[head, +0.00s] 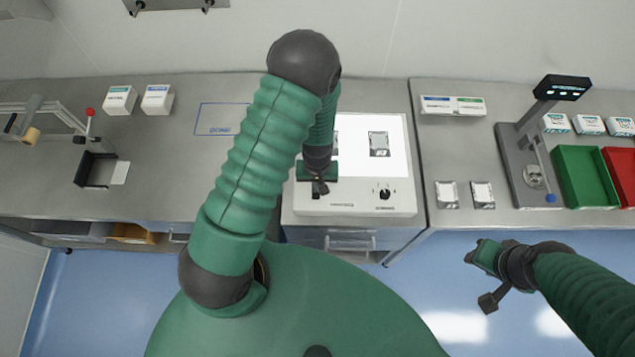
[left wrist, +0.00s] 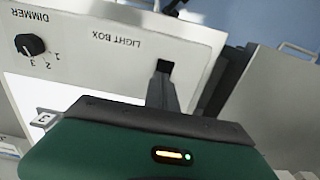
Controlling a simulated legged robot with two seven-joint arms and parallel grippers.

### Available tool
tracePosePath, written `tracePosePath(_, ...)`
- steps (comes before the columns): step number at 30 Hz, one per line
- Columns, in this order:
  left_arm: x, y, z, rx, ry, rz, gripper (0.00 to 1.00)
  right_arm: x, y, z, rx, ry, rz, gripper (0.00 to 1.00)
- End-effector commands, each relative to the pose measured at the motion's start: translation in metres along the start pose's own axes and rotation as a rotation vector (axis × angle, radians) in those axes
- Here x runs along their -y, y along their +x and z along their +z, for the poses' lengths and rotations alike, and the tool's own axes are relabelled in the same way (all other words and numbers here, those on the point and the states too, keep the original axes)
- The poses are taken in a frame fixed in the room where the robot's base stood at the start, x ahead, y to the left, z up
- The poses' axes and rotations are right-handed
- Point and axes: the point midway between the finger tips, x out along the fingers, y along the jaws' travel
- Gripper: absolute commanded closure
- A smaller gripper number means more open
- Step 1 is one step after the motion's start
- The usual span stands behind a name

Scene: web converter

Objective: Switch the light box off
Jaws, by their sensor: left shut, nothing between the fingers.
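The light box (head: 405,160) stands on the middle bench, and its top panel glows bright white. Its front strip also shows upside down in the left wrist view (left wrist: 110,40), with the words LIGHT BOX and DIMMER. A black dimmer knob (head: 385,195) sits on the right of the strip; it also shows in the wrist view (left wrist: 30,44). My left gripper (head: 320,189) is shut and empty over the left of the strip. Its fingertip is at a small dark spot beside the label, likely the switch; contact is unclear. My right gripper (head: 480,262) hangs over the floor, away from the bench.
A sample pouch (head: 379,144) lies on the lit panel. A blue outlined area (head: 222,119) and small white boxes (head: 120,100) are on the left bench. A press-like device (head: 520,165), a green bin (head: 583,177) and a red bin (head: 622,170) are on the right bench.

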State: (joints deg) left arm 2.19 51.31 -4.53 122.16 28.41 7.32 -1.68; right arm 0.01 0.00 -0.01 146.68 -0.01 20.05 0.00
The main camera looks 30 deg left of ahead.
Motion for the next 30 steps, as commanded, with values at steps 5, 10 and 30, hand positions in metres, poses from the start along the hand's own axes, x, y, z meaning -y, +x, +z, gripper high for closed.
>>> tracePosePath(5, 0.0, -0.003, 0.008, 0.001, 0.0, 0.0, 1.0, 0.0, -0.003, -0.001, 0.0, 0.0, 0.0, 0.64)
tracePosePath(10, 0.0, -0.003, 0.008, 0.001, 0.0, 0.0, 1.0, 0.0, -0.002, -0.001, 0.0, 0.0, 0.0, 0.64)
tracePosePath(30, 0.002, -0.102, -0.019, -0.006, 0.003, 0.004, 1.0, 0.0, -0.016, -0.004, 0.001, 0.0, 0.0, 0.64)
